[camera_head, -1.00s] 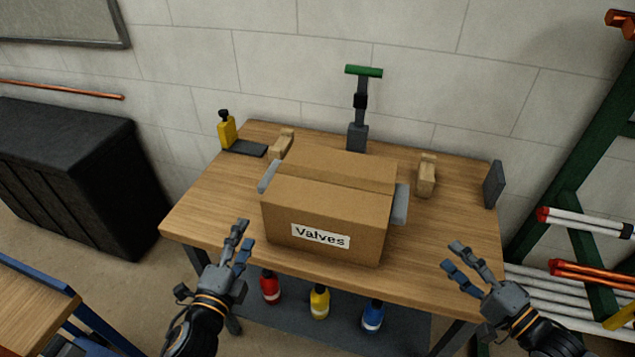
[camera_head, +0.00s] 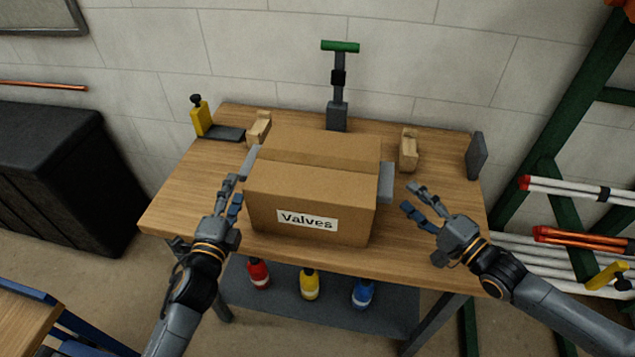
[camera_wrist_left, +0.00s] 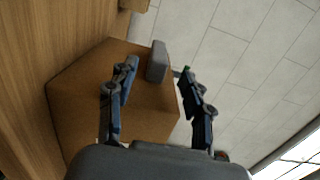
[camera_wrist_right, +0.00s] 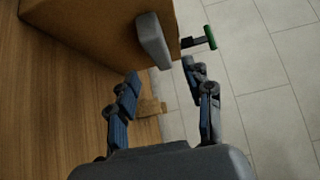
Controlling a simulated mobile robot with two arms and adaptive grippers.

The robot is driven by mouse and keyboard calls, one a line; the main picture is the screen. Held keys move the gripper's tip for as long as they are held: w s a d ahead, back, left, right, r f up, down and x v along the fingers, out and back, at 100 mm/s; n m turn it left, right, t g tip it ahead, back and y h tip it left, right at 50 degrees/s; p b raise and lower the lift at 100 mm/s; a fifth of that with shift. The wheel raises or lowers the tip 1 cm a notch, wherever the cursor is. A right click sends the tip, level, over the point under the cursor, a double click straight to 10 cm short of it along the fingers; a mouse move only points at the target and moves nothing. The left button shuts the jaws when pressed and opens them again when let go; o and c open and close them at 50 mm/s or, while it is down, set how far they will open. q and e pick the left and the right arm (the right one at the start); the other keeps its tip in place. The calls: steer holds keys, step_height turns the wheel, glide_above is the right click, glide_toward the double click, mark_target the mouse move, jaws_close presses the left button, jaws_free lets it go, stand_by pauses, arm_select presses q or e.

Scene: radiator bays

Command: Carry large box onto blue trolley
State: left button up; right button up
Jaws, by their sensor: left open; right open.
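The large cardboard box (camera_head: 313,190), labelled "Valves", sits on a wooden workbench (camera_head: 190,205). It has a grey side handle on its left (camera_head: 250,162) and one on its right (camera_head: 386,182). My left gripper (camera_head: 232,195) is open beside the box's left side, and in the left wrist view the box (camera_wrist_left: 75,95) and its grey handle (camera_wrist_left: 157,62) show beyond the fingers. My right gripper (camera_head: 415,205) is open, a little right of the box and apart from it. The right wrist view shows the right handle (camera_wrist_right: 153,40) ahead of the fingers.
A blue-edged wooden surface (camera_head: 20,325) is at lower left. A pipe rack (camera_head: 560,200) is at right.

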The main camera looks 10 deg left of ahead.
mark_target(240, 179)
arm_select(q)
steer(key=w, duration=0.7)
steer(key=shift+d, duration=0.15)
arm_select(e)
steer(key=x, duration=0.7)
arm_select(q)
steer(key=shift+c, duration=0.2)
arm_select(e)
steer(key=shift+c, duration=0.2)
arm_select(q)
jaws_close()
arm_select(e)
jaws_close()
